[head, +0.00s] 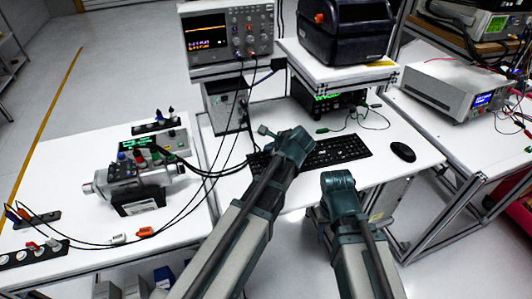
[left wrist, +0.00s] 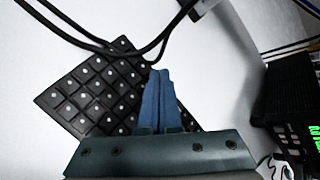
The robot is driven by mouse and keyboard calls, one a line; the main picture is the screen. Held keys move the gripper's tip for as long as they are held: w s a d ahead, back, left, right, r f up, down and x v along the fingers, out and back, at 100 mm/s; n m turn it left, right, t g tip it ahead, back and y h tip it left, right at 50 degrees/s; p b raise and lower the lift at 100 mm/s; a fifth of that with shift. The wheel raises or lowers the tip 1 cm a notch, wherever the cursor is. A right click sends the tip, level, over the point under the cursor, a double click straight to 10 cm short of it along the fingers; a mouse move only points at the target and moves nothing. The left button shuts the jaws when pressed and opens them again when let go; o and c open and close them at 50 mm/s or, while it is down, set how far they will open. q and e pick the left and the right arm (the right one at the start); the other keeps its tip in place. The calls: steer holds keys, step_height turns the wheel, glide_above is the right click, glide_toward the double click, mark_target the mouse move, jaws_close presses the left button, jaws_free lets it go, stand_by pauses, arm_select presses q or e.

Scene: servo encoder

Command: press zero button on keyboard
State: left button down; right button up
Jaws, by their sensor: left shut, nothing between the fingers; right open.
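The black keyboard (head: 335,152) lies on the white table, partly hidden behind my left arm in the head view. In the left wrist view a block of its dark keys (left wrist: 85,92), each with a pale mark, lies at the left. My left gripper (head: 292,146) is over the keyboard's left part. In the left wrist view its blue fingers (left wrist: 159,73) are shut and empty at the right edge of the keys; contact cannot be told. I cannot read which key is zero. My right gripper (head: 339,182) is in front of the keyboard, its fingers hidden from view.
A mouse (head: 403,151) lies right of the keyboard. Black cables (left wrist: 100,45) cross near the keyboard. An oscilloscope (head: 227,33) and a black instrument (head: 327,100) stand behind. A servo device (head: 140,180) sits on the left table.

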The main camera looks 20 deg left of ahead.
arm_select(q)
steer(key=shift+f, duration=0.15)
steer(key=shift+r, duration=0.2)
steer(key=shift+r+p, duration=0.65)
steer(key=shift+p, duration=0.05)
step_height(320, 180, up, 5)
steer(key=p, duration=0.5)
stand_by(0.4)
stand_by(0.5)
